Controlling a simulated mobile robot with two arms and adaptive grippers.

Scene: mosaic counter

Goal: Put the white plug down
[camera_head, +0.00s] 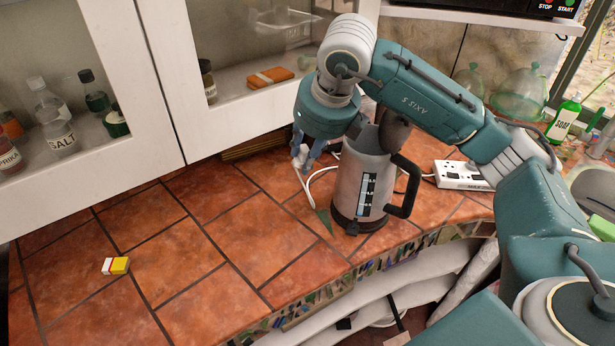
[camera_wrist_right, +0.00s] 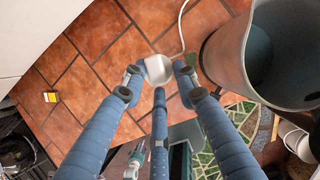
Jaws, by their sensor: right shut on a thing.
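The white plug (camera_wrist_right: 157,68) is between the fingertips of my right gripper (camera_head: 306,157), which is shut on it. In the head view the plug (camera_head: 300,152) is small and partly covered by the fingers. A white cord runs from it down and round behind the kettle. The gripper hangs above the tiled counter (camera_head: 218,222), just left of the kettle (camera_head: 346,182). I cannot tell for certain whether the plug touches the tiles.
The metal kettle stands close to the right of my gripper, its black handle (camera_head: 403,190) to the right. A white power strip (camera_head: 462,175) lies behind it. A yellow and white box (camera_head: 115,265) lies far left. Tiles between are clear; cabinets (camera_head: 128,62) overhang the back.

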